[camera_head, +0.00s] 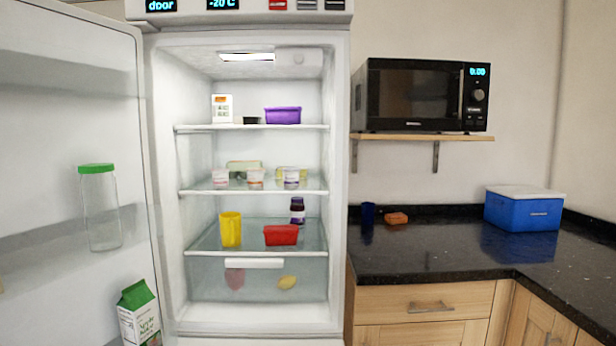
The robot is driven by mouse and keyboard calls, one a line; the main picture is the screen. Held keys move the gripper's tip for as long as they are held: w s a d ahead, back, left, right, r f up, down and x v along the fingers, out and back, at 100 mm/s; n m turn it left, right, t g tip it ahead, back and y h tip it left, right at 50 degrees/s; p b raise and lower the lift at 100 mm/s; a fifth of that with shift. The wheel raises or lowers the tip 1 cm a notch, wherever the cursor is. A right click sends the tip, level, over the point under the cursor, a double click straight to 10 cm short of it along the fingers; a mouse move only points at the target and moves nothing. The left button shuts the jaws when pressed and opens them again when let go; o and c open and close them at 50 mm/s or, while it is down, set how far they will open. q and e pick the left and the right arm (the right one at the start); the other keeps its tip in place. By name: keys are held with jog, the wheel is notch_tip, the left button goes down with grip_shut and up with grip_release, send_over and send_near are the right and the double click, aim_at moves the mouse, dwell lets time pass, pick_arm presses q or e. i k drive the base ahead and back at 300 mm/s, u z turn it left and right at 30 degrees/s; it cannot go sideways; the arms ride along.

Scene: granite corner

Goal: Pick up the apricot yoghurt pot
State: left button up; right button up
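Three small yoghurt pots stand in a row along the front of the middle shelf of the open fridge. The labels are too small to read, so I cannot tell for sure which is apricot; the middle one looks closest in colour. Neither of my grippers is in view.
The fridge door (70,170) stands open at the left. Behind the pots are a greenish container (244,165) and a yellowish one (293,171). Below stand a yellow cup (230,230), a red tub (281,235) and a dark jar (297,211). A granite worktop (430,250) is at right.

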aim_at(255, 176)
jog(key=z, duration=0.65)
jog(key=i, duration=0.95)
